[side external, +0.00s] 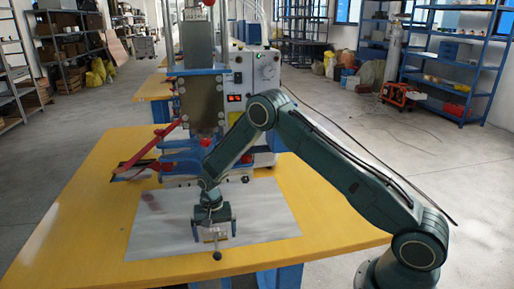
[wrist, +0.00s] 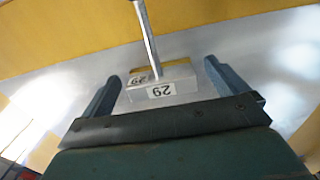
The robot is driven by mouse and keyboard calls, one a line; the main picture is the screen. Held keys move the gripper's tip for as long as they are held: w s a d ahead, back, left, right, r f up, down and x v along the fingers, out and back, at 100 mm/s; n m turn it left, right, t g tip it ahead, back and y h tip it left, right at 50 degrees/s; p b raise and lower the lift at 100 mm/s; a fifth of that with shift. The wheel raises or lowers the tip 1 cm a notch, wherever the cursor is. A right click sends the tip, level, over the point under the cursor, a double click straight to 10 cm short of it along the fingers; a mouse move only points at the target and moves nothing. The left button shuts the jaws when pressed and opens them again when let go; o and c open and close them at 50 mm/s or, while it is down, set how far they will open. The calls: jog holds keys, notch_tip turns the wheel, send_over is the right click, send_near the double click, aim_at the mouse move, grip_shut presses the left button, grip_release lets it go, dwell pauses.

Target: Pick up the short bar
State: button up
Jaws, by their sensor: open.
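A small pale grey block with "29" labels (wrist: 165,90) lies on the grey sheet, with a thin metal rod (wrist: 147,35) running from it toward the top of the wrist view. In the side view the rod ends in a dark knob (side external: 217,256). No other bar-like piece shows near the gripper, but I cannot tell whether block and rod are one piece. My gripper (side external: 214,238) points down over the sheet. In the wrist view my gripper (wrist: 161,72) is open, with a finger on either side of the block and visible gaps to both.
The grey sheet (side external: 265,215) covers part of the yellow table (side external: 85,215). A welding press (side external: 200,100) with red levers (side external: 155,150) and a control box (side external: 255,75) stands right behind the gripper. The table's left side is clear.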

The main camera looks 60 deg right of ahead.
jog(key=shift+c, duration=0.2)
dwell(0.3)
jog(key=c, duration=1.2)
jog(key=shift+r, duration=0.15)
notch_tip(320, 180, up, 20)
jog(key=shift+f, duration=0.15)
